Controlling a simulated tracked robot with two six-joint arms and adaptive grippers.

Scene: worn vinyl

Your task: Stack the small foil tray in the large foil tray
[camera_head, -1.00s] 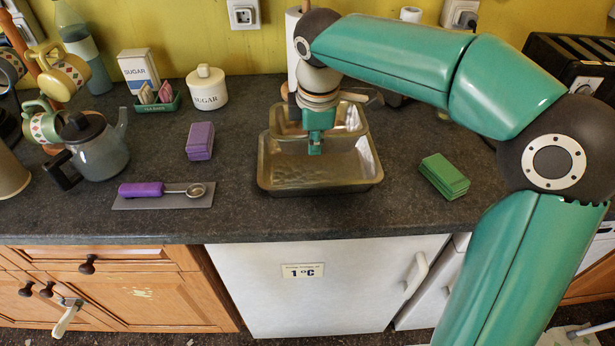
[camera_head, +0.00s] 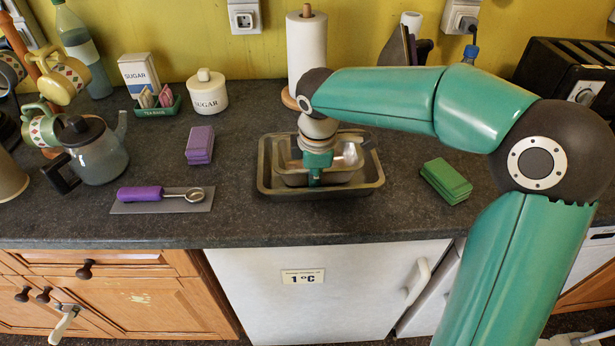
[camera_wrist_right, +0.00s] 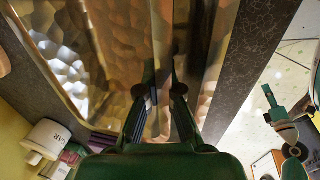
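The small foil tray (camera_head: 288,178) is inside the outline of the large foil tray (camera_head: 359,187), towards its middle, and looks about level. I cannot tell whether it rests on the large tray's floor. The large tray stands on the dark worktop. My right gripper (camera_head: 315,181) points down at the small tray's front wall. In the right wrist view, my right gripper (camera_wrist_right: 158,93) has its fingers on either side of a thin metal wall, close against it. Dimpled metal fills much of that view. My wrist hides part of the small tray.
A green block stack (camera_head: 446,181) lies to the right of the trays. A purple block stack (camera_head: 200,144) and a scoop (camera_head: 160,193) on a grey mat lie to the left. A paper towel roll (camera_head: 306,55) stands behind. The worktop between them is clear.

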